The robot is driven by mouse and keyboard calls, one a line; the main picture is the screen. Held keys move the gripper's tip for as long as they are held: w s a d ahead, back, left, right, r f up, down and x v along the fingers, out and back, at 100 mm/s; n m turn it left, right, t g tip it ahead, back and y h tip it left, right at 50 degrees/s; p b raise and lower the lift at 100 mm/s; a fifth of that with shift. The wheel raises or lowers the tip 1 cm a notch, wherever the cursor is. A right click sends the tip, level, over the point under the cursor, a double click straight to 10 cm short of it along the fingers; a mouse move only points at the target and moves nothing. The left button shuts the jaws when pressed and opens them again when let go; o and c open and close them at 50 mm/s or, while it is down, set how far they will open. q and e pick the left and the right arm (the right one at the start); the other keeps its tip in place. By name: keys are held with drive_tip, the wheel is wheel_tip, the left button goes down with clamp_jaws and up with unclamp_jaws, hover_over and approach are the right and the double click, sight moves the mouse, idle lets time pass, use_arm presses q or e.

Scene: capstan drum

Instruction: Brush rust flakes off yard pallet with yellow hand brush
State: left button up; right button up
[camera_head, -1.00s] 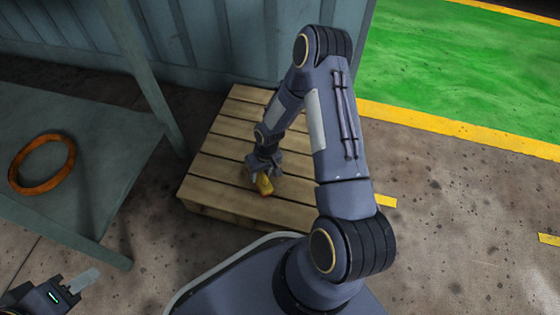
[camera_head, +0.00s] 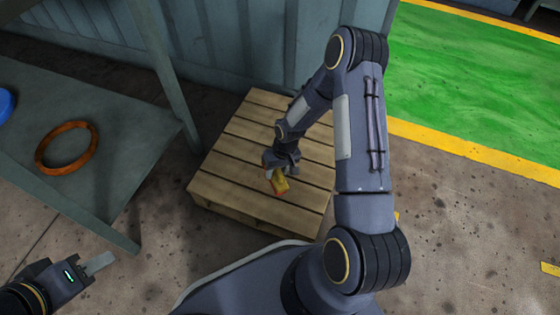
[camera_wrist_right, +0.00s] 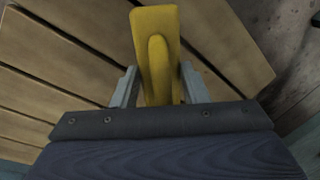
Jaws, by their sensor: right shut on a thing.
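The yard pallet (camera_head: 240,140) is light slatted wood and lies on the floor in the middle of the head view. It also fills much of the right wrist view (camera_wrist_right: 45,70). My right gripper (camera_head: 275,172) is over the pallet's front part, shut on the yellow hand brush (camera_head: 280,185). In the right wrist view the brush (camera_wrist_right: 157,50) sits between the two grey fingers, its yellow body pointing away. I cannot tell whether its bristles touch the slats. No rust flakes can be made out. My left gripper (camera_head: 98,264) is at the lower left, away from the pallet, its jaw state unclear.
A grey-green table (camera_head: 125,165) stands at the left with an orange ring (camera_head: 67,148) and part of a blue object (camera_head: 6,104) on it. A corrugated wall (camera_head: 240,50) is behind the pallet. Open concrete floor and a green marked area (camera_head: 470,70) lie to the right.

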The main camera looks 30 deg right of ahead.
drive_tip(key=shift+r+p, duration=0.45)
drive_tip(key=shift+r, duration=0.6)
